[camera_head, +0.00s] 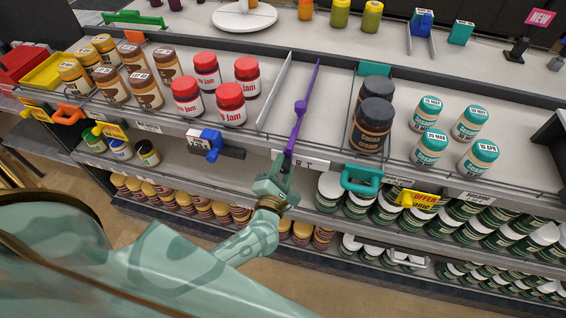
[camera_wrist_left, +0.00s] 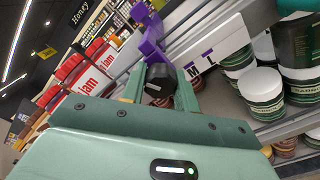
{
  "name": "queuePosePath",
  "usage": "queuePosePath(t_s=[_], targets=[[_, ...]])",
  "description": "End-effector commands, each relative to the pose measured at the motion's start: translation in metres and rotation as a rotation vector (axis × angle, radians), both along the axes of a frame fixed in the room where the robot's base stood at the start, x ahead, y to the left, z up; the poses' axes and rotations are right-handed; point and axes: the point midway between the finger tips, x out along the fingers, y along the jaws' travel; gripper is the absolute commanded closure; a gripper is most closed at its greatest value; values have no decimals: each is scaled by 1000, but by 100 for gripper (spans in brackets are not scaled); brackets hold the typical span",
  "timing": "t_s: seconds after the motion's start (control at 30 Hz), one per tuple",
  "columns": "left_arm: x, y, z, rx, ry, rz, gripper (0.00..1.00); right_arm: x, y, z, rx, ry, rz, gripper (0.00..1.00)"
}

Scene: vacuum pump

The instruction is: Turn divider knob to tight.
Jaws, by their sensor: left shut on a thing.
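The purple divider (camera_head: 300,107) stands on the upper shelf between the red-lidded jam jars and an empty stretch of shelf. Its front end reaches the shelf edge, and it also shows in the left wrist view (camera_wrist_left: 152,33). A dark knob (camera_wrist_left: 160,78) sits at its front, below the purple part. My left gripper (camera_head: 284,172) is shut on the knob, with one finger on each side in the left wrist view. My right gripper is not in view.
Red-lidded jam jars (camera_head: 232,104) stand left of the divider, dark cocoa cream jars (camera_head: 373,126) to the right. A teal handle (camera_head: 361,179) and a blue clip (camera_head: 211,141) stick out from the shelf front. Lower shelves hold rows of jars close to my left arm.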

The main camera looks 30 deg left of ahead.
Motion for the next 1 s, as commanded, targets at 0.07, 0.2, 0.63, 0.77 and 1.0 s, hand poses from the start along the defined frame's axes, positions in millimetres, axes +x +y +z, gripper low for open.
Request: queuePosePath(t_s=[0.07,0.2,0.63,0.77,1.0], targets=[[0,-1,3,64,17,0,92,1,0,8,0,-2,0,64],[0,-1,2,176,44,-1,92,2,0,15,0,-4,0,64],[0,0,0,392,96,-1,92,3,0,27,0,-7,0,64],[0,-1,0,417,102,-1,92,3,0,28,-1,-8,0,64],[0,0,0,429,105,-1,93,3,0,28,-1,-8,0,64]])
